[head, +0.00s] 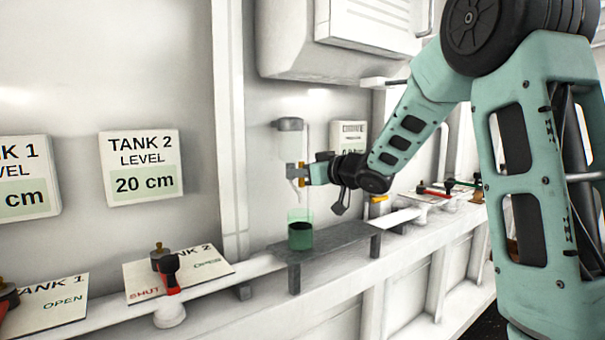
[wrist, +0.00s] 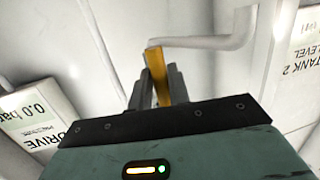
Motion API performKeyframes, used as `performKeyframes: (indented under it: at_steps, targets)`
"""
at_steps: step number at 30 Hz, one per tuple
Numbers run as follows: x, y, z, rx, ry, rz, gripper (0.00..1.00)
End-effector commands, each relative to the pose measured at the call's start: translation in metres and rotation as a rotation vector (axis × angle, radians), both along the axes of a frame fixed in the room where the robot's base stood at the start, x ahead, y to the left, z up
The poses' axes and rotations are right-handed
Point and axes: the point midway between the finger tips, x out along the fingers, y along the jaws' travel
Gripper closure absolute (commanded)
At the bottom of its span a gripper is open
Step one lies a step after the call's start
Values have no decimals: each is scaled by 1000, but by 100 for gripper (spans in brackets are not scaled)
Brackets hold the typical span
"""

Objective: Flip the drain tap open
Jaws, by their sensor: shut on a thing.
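A tap with a pale bent spout (head: 297,190) hangs from a grey cylinder on the wall, in the middle of the head view. Its spout pipe (wrist: 205,42) also shows in the wrist view. A yellow lever (wrist: 155,62) stands by the spout's end there, between my fingers. My gripper (head: 308,173) reaches the tap from the right and is shut on this lever, also seen in the wrist view (wrist: 158,88). The lever is mostly hidden in the head view. A green see-through cup (head: 300,236) with dark contents stands below the spout.
The cup stands on a grey shelf (head: 335,238). At left are a TANK 2 valve plate (head: 195,283) with a red handle (head: 171,278) toward SHUT, and a TANK 2 level sign (head: 141,168) reading 20 cm. A large wall box (head: 300,62) hangs above.

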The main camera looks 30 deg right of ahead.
Motion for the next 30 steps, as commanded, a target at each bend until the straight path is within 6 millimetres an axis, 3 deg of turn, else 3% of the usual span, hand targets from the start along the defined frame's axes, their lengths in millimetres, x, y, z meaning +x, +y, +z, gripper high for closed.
performKeyframes:
  at_steps: [9,10,12,23,30]
  targets:
    - [0,-1,-1,-3,1,-2,100]
    - [0,-1,-1,-3,1,-2,74]
    - [0,-1,-1,-2,2,-1,61]
    - [-5,-2,1,-1,0,-2,61]
    - [-45,-12,8,-2,-3,-4,61]
